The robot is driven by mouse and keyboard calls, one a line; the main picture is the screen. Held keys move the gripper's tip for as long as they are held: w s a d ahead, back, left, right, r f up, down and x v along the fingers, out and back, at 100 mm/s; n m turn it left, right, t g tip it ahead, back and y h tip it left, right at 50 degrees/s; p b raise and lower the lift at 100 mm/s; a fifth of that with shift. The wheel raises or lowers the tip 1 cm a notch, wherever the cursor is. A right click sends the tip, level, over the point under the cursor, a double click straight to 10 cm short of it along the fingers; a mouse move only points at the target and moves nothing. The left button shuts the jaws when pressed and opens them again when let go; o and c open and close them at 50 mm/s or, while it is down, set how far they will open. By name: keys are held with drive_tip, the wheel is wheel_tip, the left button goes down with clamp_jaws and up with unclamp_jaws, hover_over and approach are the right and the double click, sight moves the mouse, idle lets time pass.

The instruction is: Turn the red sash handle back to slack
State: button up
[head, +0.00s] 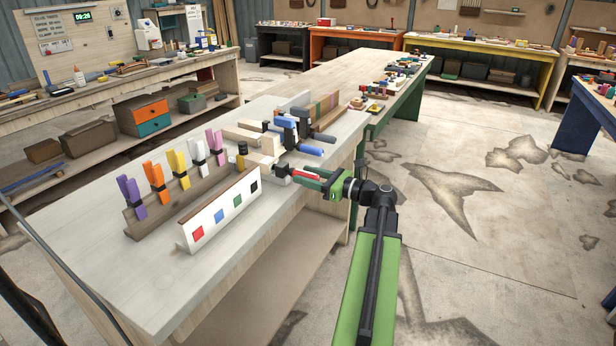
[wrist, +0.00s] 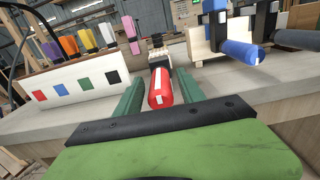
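The red sash handle (wrist: 160,92), with a white stripe along it, points toward my gripper in the wrist view. In the head view the red handle (head: 306,177) shows partly between my green fingers. My gripper (wrist: 160,96) is open, with one finger on each side of the red handle and visible gaps to it. The handle joins a black clamp part (wrist: 159,60) on a pale block at the bench edge. The white board (head: 222,215) with red, blue, green and black squares stands to the left of the handle.
A blue handle (wrist: 243,53) on another clamp stands to the right in the wrist view. Several coloured clamps stand in a wooden rack (head: 165,205) behind the board. The pale bench top (head: 130,275) is clear at the front left.

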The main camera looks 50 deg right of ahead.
clamp_jaws()
